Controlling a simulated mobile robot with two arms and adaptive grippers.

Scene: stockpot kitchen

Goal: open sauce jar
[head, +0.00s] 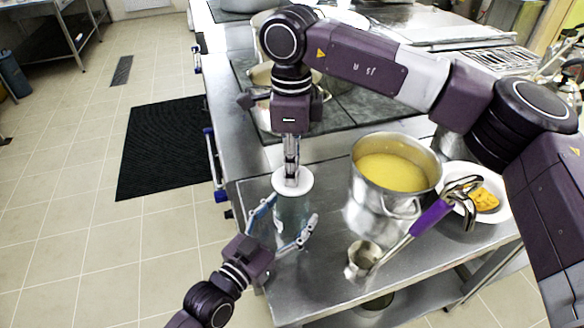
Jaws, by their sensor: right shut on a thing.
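The sauce jar (292,212) stands upright near the left edge of the steel counter. Its body looks like clear, greyish glass, and a round white lid (303,186) sits on its top. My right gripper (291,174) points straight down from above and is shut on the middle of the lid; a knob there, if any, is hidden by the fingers. My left gripper (288,213) comes from the lower left with its fingers spread wide, one on each side of the jar's body. I cannot tell whether the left fingers touch the glass.
A steel pot of yellow soup (393,205) stands just right of the jar. A white plate with yellow food (503,207) is at the right. A dark cooktop (345,105) lies behind.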

